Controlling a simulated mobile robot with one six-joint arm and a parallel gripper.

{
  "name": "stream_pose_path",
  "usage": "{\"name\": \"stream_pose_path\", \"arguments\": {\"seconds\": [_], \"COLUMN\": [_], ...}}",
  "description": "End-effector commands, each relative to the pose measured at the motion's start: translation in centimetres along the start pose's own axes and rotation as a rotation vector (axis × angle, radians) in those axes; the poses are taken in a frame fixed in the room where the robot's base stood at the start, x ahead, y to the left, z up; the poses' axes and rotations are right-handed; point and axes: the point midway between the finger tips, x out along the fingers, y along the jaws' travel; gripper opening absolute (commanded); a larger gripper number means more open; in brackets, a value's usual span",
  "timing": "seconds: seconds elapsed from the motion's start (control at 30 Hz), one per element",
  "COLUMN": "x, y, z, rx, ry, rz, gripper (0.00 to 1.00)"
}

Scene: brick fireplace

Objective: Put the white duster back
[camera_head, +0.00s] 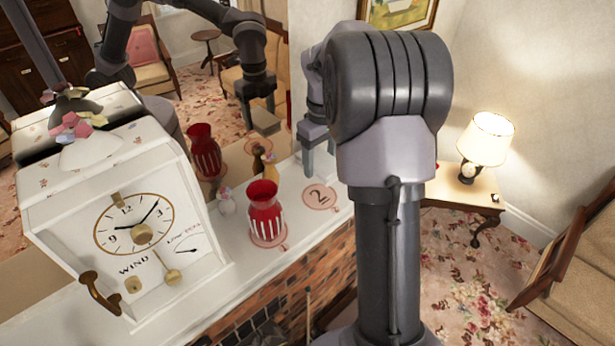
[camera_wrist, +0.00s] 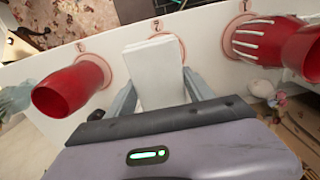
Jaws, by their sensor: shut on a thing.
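My gripper (camera_wrist: 158,92) has its two grey fingers on either side of a white block-shaped thing, which I take to be the white duster (camera_wrist: 154,68). In the head view my gripper (camera_head: 319,150) points down over the mantel near a pink circle marked 2 (camera_head: 319,197), with its upper part hidden by my arm. The duster is not clearly seen there. In the wrist view the duster overlaps the middle circle (camera_wrist: 156,24). Whether it touches the mantel I cannot tell.
A red striped vase (camera_head: 264,215) stands on a circle left of my gripper. In the wrist view, red vases stand left (camera_wrist: 68,88) and right (camera_wrist: 258,40) of the duster. A white clock (camera_head: 140,235) fills the mantel's left end. A mirror lies behind.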

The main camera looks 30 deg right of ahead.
Motion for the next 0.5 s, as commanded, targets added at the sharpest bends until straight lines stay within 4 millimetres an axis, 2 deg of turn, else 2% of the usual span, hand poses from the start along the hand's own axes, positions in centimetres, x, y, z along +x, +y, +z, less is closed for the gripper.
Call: {"name": "stream_pose_path", "arguments": {"seconds": [0.03,0.1,0.3,0.4,0.5], "x": [1.5,3.1,7.0,8.2,8.3], "y": [-0.1,-0.1,-0.1,0.0,0.0], "z": [0.1,0.1,0.1,0.1,0.0], "rx": [0.001,0.000,0.001,0.001,0.001], "ry": [-0.005,-0.004,-0.004,-0.002,-0.001], "rz": [-0.004,-0.003,-0.004,-0.001,0.000], "gripper": [0.23,0.23,0.23,0.23,0.23]}}
